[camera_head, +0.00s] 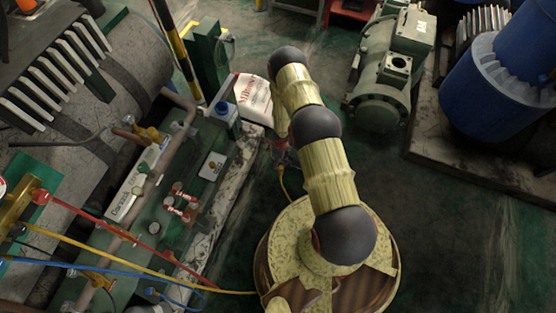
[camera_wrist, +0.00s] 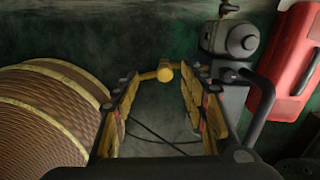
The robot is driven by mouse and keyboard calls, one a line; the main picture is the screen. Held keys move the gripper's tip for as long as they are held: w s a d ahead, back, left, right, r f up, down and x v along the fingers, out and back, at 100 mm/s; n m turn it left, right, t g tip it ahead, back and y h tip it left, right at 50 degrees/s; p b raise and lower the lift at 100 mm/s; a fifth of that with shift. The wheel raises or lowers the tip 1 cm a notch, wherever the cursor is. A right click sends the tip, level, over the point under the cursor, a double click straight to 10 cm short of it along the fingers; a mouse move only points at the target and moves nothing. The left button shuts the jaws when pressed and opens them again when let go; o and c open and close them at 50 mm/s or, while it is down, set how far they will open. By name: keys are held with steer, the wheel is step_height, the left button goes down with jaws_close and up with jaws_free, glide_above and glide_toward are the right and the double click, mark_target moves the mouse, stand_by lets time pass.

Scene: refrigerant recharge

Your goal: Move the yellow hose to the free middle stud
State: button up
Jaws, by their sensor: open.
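The yellow hose (camera_head: 140,264) runs from a brass manifold (camera_head: 12,217) at the left edge of the head view towards the bottom middle. A thin yellow line (camera_head: 284,184) also shows beside my arm; I cannot tell whether it is the same hose. My gripper (camera_wrist: 163,80) is open in the wrist view, its two fingers apart. A yellow elbow-like piece (camera_wrist: 164,72) shows between and beyond the fingertips, apart from them as far as I can see. I cannot tell whether it is the hose's end. In the head view my arm mostly hides the gripper. I cannot pick out the middle stud.
A red hose (camera_head: 110,225) and a blue hose (camera_head: 75,266) lie beside the yellow one. A green bench (camera_head: 155,215) carries copper fittings (camera_head: 180,201). The wrist view shows a grey machine (camera_wrist: 232,40), a red case (camera_wrist: 297,60) and a ribbed brown cylinder (camera_wrist: 45,115).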

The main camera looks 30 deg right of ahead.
mark_target(281, 167)
steer(key=shift+s+d+f+m+h, duration=0.1)
steer(key=shift+s+d+m+h, duration=0.1)
steer(key=shift+s+d+m, duration=0.15)
steer(key=shift+s+d+m+h, duration=0.1)
steer(key=shift+d+m+h, duration=0.15)
steer(key=shift+d, duration=0.2)
steer(key=shift+f+b, duration=2.5)
steer(key=shift+f, duration=1.75)
steer(key=shift+f, duration=0.15)
jaws_close()
steer(key=shift+w, duration=0.1)
steer(key=n, duration=0.3)
steer(key=shift+n, duration=0.3)
